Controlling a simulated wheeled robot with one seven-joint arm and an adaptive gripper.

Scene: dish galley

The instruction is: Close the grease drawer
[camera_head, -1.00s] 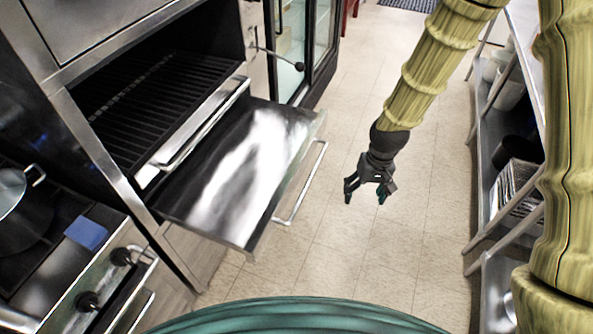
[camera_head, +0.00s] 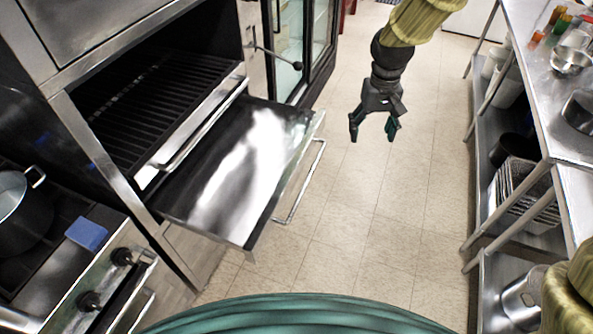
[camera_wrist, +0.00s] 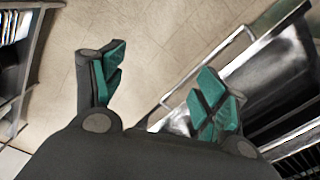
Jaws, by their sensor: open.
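The grease drawer (camera_head: 228,185) is a shiny metal tray, pulled out below the dark grill grate on the left in the head view. Its bar handle (camera_head: 304,183) runs along its outer right edge. My gripper (camera_head: 373,130) is open and empty, in the air over the aisle, right of and beyond the handle, apart from it. In the wrist view, my gripper's teal-padded fingers (camera_wrist: 158,95) are spread. The drawer's handle (camera_wrist: 205,70) and the drawer (camera_wrist: 265,68) show at the right there, partly behind the right finger.
The ribbed grate (camera_head: 150,100) sits above the drawer. A stove with a pot (camera_head: 22,212) and a blue sponge (camera_head: 87,234) is at lower left. A metal shelf unit (camera_head: 545,120) stands along the right. The tiled aisle floor (camera_head: 380,220) between is clear.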

